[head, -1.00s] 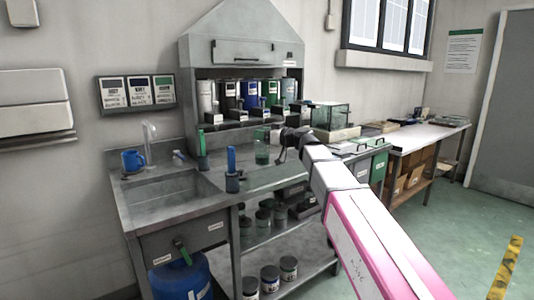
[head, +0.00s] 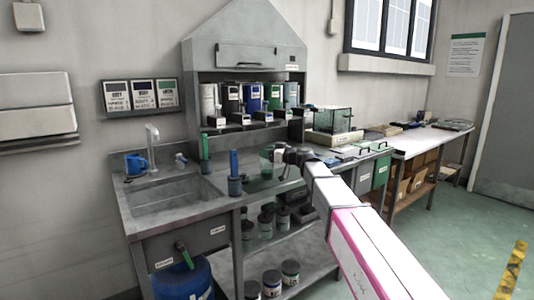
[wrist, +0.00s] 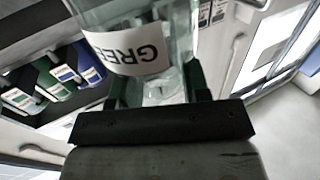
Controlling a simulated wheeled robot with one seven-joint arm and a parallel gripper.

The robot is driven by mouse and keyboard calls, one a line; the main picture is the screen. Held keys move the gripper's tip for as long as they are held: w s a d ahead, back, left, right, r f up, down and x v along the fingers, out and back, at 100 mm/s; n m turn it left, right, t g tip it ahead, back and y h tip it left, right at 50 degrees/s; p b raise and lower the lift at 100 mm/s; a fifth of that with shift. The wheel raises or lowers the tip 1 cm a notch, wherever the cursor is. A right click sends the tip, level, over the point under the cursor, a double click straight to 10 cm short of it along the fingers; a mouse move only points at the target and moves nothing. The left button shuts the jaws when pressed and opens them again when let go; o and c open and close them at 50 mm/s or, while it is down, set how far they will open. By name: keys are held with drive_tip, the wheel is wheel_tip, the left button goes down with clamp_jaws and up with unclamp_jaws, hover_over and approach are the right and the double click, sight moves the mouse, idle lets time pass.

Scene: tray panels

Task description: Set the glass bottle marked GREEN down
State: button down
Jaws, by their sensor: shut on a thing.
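The clear greenish glass bottle (head: 266,158) is held just above or at the steel bench, right of the blue-handled pot; I cannot tell whether its base touches the bench. My gripper (head: 277,157) reaches it from the right and is shut on it. In the wrist view the bottle (wrist: 140,48) stands between the two fingers of my gripper (wrist: 157,92). Its white label shows the letters GREE, upside down there; the rest of the label is out of sight.
A pot with a blue handle (head: 234,184) stands close left of the bottle. Behind, a hooded shelf holds several coloured containers. A glass case (head: 333,120) stands behind right.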

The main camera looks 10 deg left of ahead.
drive_tip(key=c, duration=0.6)
unclamp_jaws()
drive_tip(key=shift+f, duration=0.1)
drive_tip(key=shift+d, duration=0.1)
drive_tip(key=v, duration=1.2)
drive_tip(key=s+d+f+m+g+h, duration=0.1)
drive_tip(key=s+d+f+m+h, duration=0.25)
drive_tip(key=d+f, duration=0.55)
drive_tip(key=s+d+f+m+g+h, duration=0.1)
drive_tip(key=s+d+f+m+h, duration=0.25)
drive_tip(key=f, duration=0.95)
drive_tip(key=s+d+f+m+g+h, duration=0.1)
drive_tip(key=s+d+f+m+h, duration=0.3)
drive_tip(key=d+f, duration=0.55)
drive_tip(key=s+d+f+m+g+h, duration=0.2)
drive_tip(key=s+d+f+h, duration=0.4)
drive_tip(key=s+d+f, duration=0.4)
drive_tip(key=shift+s+d+m, duration=0.15)
drive_tip(key=shift+d+m, duration=0.25)
drive_tip(key=shift+m, duration=0.4)
